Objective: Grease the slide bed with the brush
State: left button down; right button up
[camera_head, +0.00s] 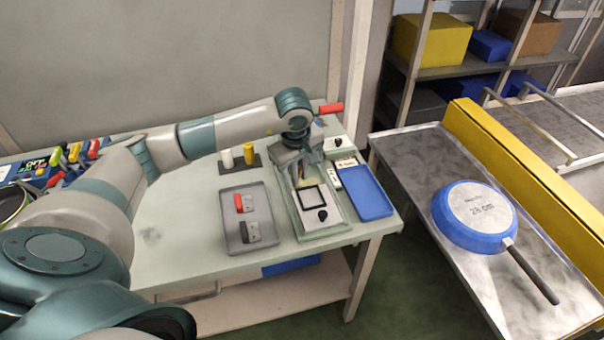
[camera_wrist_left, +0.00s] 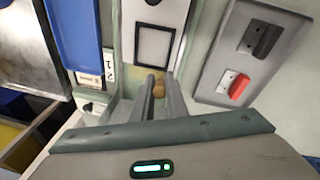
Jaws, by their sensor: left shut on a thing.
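The slide bed (camera_head: 335,215) is a long pale green fixture on the table, with a black square frame (camera_head: 311,198) and a black knob on its near end. It also shows in the wrist view, where the frame (camera_wrist_left: 155,48) lies just beyond my fingertips. My left gripper (camera_head: 301,170) reaches down over the far part of the bed. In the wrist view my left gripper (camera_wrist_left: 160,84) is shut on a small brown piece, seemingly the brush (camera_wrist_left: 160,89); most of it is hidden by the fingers. I cannot tell whether it touches the bed. My right gripper is out of view.
A grey tray (camera_head: 231,230) with a red-handled and a black-handled block lies left of the bed. A blue tray (camera_head: 368,193) lies right of it. White and yellow cylinders (camera_head: 249,153) stand behind.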

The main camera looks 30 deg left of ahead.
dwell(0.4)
pick_arm(q)
jog(key=shift+w+d+b, duration=0.35)
jog(key=shift+w+d, duration=0.2)
jog(key=shift+w, duration=0.1)
jog(key=shift+w+d, duration=0.1)
jog(key=shift+w+d+b, duration=0.4)
jog(key=shift+w+b, duration=0.05)
jog(key=shift+w, duration=0.05)
dwell(0.4)
jog(key=shift+w+f, duration=0.1)
